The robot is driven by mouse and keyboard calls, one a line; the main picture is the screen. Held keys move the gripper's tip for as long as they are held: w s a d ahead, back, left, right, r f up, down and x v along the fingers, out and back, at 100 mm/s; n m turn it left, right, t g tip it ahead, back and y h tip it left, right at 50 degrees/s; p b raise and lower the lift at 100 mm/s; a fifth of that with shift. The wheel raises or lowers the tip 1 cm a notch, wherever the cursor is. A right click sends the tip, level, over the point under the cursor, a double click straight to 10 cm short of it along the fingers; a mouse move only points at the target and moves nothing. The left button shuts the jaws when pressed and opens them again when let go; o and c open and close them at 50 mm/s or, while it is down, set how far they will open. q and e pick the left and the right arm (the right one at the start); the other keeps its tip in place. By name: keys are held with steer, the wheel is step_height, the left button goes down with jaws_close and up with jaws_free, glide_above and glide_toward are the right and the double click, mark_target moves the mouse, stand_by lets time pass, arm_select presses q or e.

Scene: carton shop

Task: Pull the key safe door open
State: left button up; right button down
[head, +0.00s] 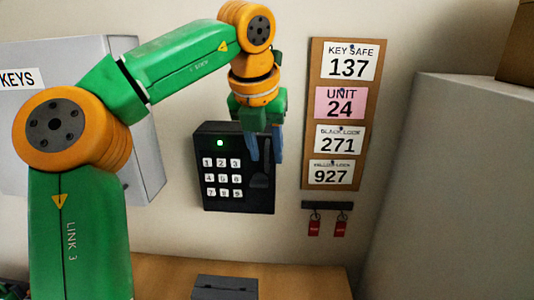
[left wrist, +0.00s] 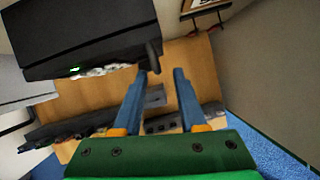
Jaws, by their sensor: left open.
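The key safe (head: 208,182) is a black box on the wall with a keypad of white buttons and a lit green light. Its door looks closed. A dark handle (head: 261,180) stands at the right side of its front. My left gripper (head: 266,156) points down in front of the safe's right side, just above the handle. In the left wrist view the safe (left wrist: 85,32) fills the upper left, and its handle (left wrist: 152,57) shows near the fingertips. My left gripper (left wrist: 160,71) is open, with nothing seen between the fingers. My right gripper is out of view.
A grey KEYS cabinet (head: 145,150) hangs at left, behind my arm. A board with number cards (head: 308,145) and a rack with two red tags (head: 327,206) are at right. A large grey block (head: 450,180) stands far right. A wooden bench (head: 305,280) lies below.

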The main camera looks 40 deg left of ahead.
arm_select(q)
steer(key=shift+w+a+f, duration=0.4)
steer(key=shift+w+f, duration=0.1)
steer(key=shift+f, duration=0.3)
steer(key=shift+w+a+f, duration=0.2)
steer(key=shift+w+a, duration=0.05)
steer(key=shift+w, duration=0.1)
steer(key=shift+s+d+r, duration=0.15)
steer(key=shift+s+d, duration=0.05)
steer(key=shift+s, duration=0.05)
jaws_close()
